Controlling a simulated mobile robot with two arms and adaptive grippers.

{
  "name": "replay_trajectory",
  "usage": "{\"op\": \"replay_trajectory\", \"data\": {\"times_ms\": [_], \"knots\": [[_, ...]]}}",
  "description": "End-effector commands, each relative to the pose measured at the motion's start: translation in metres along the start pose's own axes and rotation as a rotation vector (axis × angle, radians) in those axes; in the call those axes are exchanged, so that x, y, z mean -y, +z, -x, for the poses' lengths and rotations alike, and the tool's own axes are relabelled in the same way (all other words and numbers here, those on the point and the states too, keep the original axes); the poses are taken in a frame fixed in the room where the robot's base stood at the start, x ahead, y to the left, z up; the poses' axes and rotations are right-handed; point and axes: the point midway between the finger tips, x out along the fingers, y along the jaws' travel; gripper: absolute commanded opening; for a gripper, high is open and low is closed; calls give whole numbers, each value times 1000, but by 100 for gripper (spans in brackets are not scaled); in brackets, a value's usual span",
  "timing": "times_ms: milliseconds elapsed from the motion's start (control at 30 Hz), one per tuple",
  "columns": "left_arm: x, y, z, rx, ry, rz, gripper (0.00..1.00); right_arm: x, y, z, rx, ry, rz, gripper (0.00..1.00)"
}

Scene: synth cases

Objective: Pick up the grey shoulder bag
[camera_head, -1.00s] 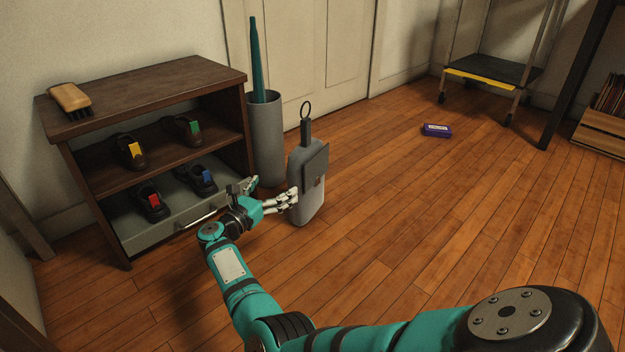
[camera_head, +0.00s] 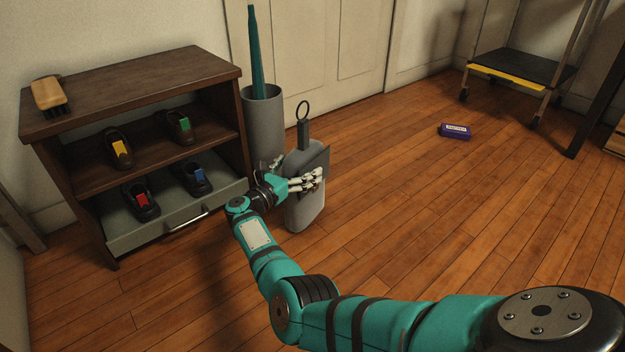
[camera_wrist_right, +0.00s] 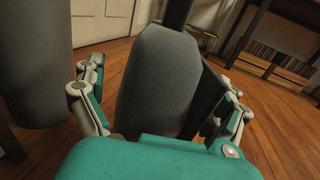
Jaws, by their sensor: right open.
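The grey shoulder bag (camera_head: 305,211) stands upright on the wooden floor, with a dark flap on its right side and a dark strap ending in a ring on top. My right gripper (camera_head: 297,172) is open at the bag's upper part, one finger on the near side and the other partly hidden behind it. In the right wrist view the bag (camera_wrist_right: 158,85) lies between the two spread fingers of the gripper (camera_wrist_right: 160,108). I cannot tell whether either finger touches it. My left gripper is not in view.
A grey umbrella stand (camera_head: 263,125) with a teal umbrella (camera_head: 256,50) is close behind the bag. A brown shoe rack (camera_head: 150,75) with several shoes and a pulled-out drawer (camera_head: 150,228) is at left.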

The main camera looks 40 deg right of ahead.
Motion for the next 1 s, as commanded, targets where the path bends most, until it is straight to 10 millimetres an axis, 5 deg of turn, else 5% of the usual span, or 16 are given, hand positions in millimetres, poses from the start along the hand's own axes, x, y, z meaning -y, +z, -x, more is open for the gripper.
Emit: {"op": "replay_trajectory", "data": {"times_ms": [200, 800, 1000], "knots": [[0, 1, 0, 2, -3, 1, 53, -1, 0, 1, -1, 2, 0, 100], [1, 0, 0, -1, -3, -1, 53, -1, 0, 1, -1, 1, -1, 22], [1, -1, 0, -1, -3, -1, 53, -1, 1, 0, 2, 1, -1, 21]]}}
